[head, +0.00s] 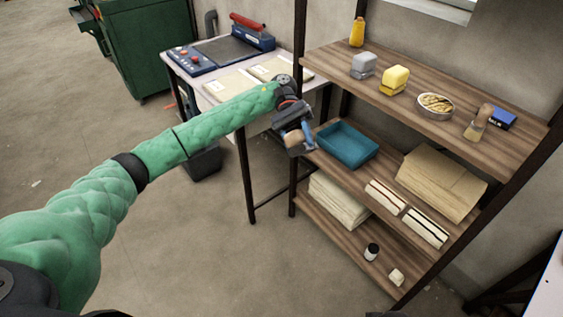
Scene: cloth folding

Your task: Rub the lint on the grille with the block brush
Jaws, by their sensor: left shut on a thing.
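My left arm, in a green sleeve, reaches in from the left to the front left corner of the wooden shelf rack. My left gripper (298,136) is there, beside the blue tray, shut on a small brown block that looks like the block brush (299,147). The fingers hide much of it, and its bristles cannot be made out. I cannot pick out a grille or any lint in the head view. My right gripper is not in view.
The shelf rack (330,50) carries sponges (394,80), a bowl (435,106), a wooden-handled brush (478,122) and a blue box (502,118) on top. Lower down are a blue tray (347,146) and folded cloths (338,202). A workbench (205,99) with a blue machine (222,50) stands behind my arm.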

